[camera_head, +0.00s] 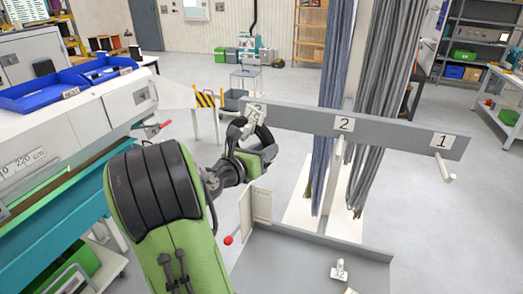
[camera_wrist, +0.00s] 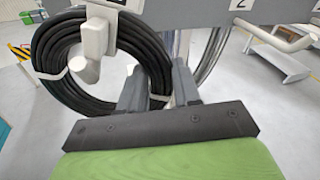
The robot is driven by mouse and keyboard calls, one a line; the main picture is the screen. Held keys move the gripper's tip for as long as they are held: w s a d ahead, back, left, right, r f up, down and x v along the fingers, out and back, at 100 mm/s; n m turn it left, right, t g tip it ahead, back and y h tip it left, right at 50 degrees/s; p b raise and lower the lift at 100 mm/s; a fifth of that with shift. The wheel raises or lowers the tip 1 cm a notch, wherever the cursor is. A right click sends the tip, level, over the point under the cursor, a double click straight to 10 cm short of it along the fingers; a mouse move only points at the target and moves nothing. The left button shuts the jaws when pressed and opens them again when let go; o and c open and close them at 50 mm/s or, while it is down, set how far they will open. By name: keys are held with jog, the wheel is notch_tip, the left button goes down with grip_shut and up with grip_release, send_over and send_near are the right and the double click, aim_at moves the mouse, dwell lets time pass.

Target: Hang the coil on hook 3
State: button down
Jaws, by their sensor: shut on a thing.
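The black cable coil (camera_wrist: 55,72) stands upright at the left of the wrist view, with pale ties around it. My gripper (camera_wrist: 160,85) is shut on its right side, one finger on each side of the strands. Hook 3 (camera_wrist: 90,45), a white peg with a thick end, shows in front of the coil, its end over the coil's opening. I cannot tell whether the coil rests on it. In the head view my gripper (camera_head: 250,150) is at the left end of the grey rail (camera_head: 392,131), below a partly hidden number plate (camera_head: 257,110).
Hook 2 (camera_head: 339,155) and hook 1 (camera_head: 446,172) stick out to the right along the rail. Long grey cables (camera_head: 385,70) hang behind it. A grey tray (camera_head: 300,262) lies below. A white bench with blue bins (camera_head: 45,95) stands left.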

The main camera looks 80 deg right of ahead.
jog(key=shift+w+f, duration=0.15)
jog(key=shift+f, duration=0.45)
jog(key=c, duration=1.1)
grip_release()
jog(key=o, duration=0.4)
jog(key=shift+w, duration=0.35)
jog(key=shift+c, duration=0.2)
jog(key=shift+s, duration=0.2)
jog(key=o, duration=0.6)
jog(key=shift+o, duration=0.2)
jog(key=shift+s, duration=0.1)
